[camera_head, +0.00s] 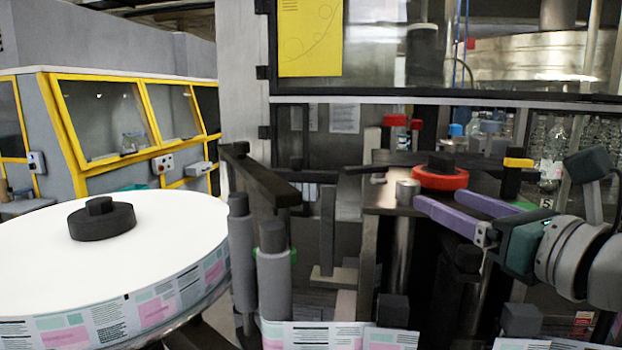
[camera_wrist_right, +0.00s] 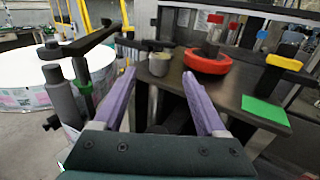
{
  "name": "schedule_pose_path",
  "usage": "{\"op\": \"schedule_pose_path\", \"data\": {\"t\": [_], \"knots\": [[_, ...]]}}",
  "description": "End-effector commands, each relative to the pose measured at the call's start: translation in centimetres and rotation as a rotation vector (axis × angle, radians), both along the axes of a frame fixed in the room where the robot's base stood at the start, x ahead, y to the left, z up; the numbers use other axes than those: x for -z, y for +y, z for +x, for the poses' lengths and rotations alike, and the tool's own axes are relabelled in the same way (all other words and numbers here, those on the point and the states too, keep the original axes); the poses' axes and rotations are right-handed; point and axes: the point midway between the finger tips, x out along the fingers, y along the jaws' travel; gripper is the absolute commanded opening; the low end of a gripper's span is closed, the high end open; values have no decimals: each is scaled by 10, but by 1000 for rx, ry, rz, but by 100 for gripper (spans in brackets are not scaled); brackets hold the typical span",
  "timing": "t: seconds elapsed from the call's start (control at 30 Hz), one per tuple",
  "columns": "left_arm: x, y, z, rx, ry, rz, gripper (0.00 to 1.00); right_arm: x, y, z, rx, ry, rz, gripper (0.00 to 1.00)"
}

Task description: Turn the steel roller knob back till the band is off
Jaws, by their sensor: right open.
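The steel knob (camera_head: 407,192) is a small grey cylinder on top of the dark plate, above a shiny steel roller (camera_head: 402,250). My right gripper (camera_head: 438,199) has purple fingers spread apart and comes in from the right. In the right wrist view, the knob (camera_wrist_right: 159,63) stands just beyond and between the open fingertips (camera_wrist_right: 159,74), with nothing gripped. I cannot make out a separate band on the knob. A printed label strip (camera_head: 330,335) runs along the bottom. My left gripper is not in view.
A red ring (camera_head: 440,179) with a black hub sits behind the knob. A yellow-topped black post (camera_head: 517,163) and a green patch (camera_wrist_right: 265,112) lie to the right. A large white reel (camera_head: 40,225) and grey rollers (camera_head: 273,285) stand left. A black bar (camera_head: 262,178) reaches toward the middle.

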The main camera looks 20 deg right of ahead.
Motion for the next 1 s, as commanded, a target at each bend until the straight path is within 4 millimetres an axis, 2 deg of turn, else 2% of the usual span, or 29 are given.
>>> {"op": "schedule_pose_path", "data": {"t": [0.2,0.47,0.87,1.0], "knots": [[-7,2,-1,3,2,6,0,-3,-1,36,3,-5,3,74],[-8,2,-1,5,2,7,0,-1,-1,67,2,-4,1,74],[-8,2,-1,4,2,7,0,0,0,74,-1,0,1,74],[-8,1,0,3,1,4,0,0,0,74,0,0,1,62]]}}
